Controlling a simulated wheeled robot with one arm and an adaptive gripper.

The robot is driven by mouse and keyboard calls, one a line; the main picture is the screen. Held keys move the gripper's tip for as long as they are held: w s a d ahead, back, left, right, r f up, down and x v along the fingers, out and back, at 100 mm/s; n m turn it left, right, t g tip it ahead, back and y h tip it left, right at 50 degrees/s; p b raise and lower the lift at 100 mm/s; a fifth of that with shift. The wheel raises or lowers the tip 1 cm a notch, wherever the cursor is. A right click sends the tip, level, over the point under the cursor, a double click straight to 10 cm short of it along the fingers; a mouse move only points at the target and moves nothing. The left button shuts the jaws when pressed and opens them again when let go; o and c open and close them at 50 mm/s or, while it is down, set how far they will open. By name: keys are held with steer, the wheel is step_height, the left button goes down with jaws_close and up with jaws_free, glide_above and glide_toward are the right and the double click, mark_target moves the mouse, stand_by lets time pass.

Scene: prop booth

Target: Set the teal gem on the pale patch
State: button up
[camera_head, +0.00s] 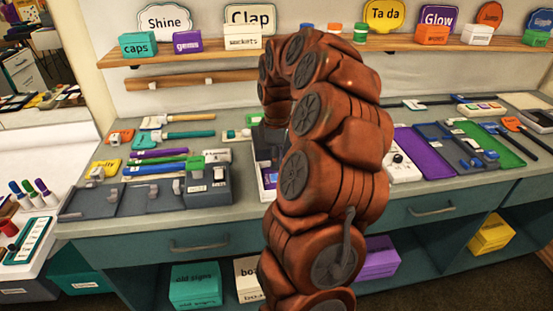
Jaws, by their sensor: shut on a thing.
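My brown, segmented arm rises through the middle of the view and bends over at the top, toward the counter. I cannot make out the teal gem anywhere. I cannot pick out the pale patch either; the arm covers the middle of the counter (240,215).
Tool trays and handled tools crowd the counter's left. A purple tray (425,152) and a green tray (492,145) lie on the right. A wooden shelf (190,52) above holds labelled boxes, including a purple gems box (187,42). Bins stand below.

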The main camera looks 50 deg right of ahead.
steer(key=shift+f, duration=0.1)
stand_by(0.8)
steer(key=shift+f+b, duration=0.6)
steer(key=shift+f, duration=0.2)
steer(key=shift+f+b, duration=0.7)
steer(key=shift+f, duration=0.3)
stand_by(2.1)
stand_by(0.4)
steer(key=o, duration=1.1)
steer(key=shift+r, duration=0.1)
steer(key=shift+r+p, duration=1.4)
steer(key=shift+r, duration=2.5)
